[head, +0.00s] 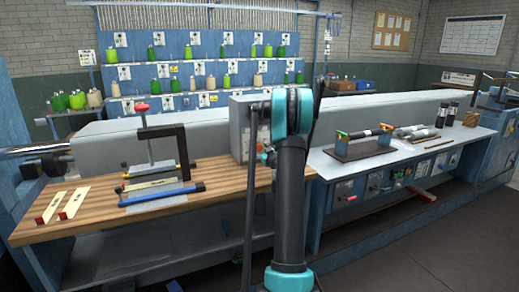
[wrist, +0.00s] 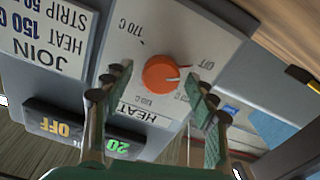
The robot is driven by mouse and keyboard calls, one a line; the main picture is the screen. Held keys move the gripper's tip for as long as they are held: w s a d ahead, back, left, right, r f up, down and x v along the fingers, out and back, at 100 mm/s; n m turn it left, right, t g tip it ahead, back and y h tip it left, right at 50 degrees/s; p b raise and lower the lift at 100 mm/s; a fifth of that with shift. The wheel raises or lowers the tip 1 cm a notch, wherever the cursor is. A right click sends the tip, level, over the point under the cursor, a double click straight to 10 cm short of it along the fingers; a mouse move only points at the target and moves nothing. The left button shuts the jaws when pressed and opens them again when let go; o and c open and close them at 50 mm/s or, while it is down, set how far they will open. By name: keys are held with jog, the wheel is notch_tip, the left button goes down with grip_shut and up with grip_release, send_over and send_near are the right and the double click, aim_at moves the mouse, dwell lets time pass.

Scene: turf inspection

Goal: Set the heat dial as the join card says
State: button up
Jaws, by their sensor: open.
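The heat dial (wrist: 160,73) is a round orange knob on a pale panel in the wrist view. Its white mark points right, near OFF; the panel also has 170 C and 130 C marks. The join card (wrist: 45,32), left of the panel, reads JOIN, HEAT 150 C and STRIP 50, with its edge cut off. A dark display (wrist: 85,130) below shows a green 20 and an orange OFF. My gripper (wrist: 157,78) is open, one finger each side of the dial, apart from it.
A wooden bench (head: 90,215) at left holds a clamp stand (head: 152,140), a blue-handled bar (head: 165,194) and pale strips. A grey bench (head: 335,170) at right holds a roller stand and cylinders. Spool racks (head: 190,75) stand behind.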

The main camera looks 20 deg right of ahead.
jog(key=shift+w, duration=0.1)
jog(key=shift+c, duration=0.4)
jog(key=c, duration=1.1)
